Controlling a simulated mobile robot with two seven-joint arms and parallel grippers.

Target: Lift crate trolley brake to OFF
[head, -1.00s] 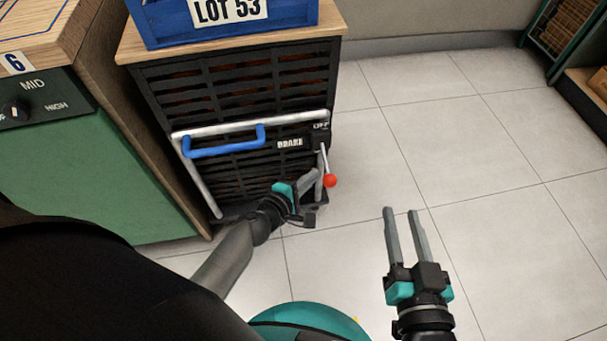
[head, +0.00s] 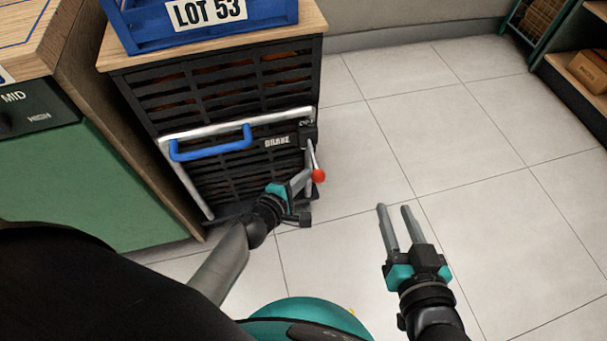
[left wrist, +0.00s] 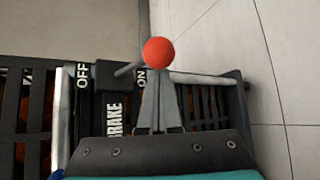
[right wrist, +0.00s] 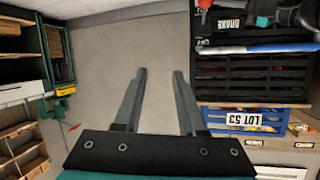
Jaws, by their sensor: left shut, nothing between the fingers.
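The trolley (head: 228,91) is a black slatted cart with a wooden top and a silver frame. Its brake lever (head: 313,156) is a thin metal rod on the front right, pointing down to a red ball knob (head: 318,176). The knob also shows in the left wrist view (left wrist: 158,51), with the OFF label (left wrist: 82,76) and ON label (left wrist: 141,79). My left gripper (head: 306,173) is shut and empty, its tips close beside the knob; I cannot tell whether they touch. My right gripper (head: 393,208) is open and empty above the floor.
A blue crate (head: 205,20) marked LOT 53 sits on the trolley top. A blue handle (head: 211,144) crosses the front. A green cabinet (head: 80,185) stands to the left, shelving (head: 570,70) at the far right. The tiled floor between is clear.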

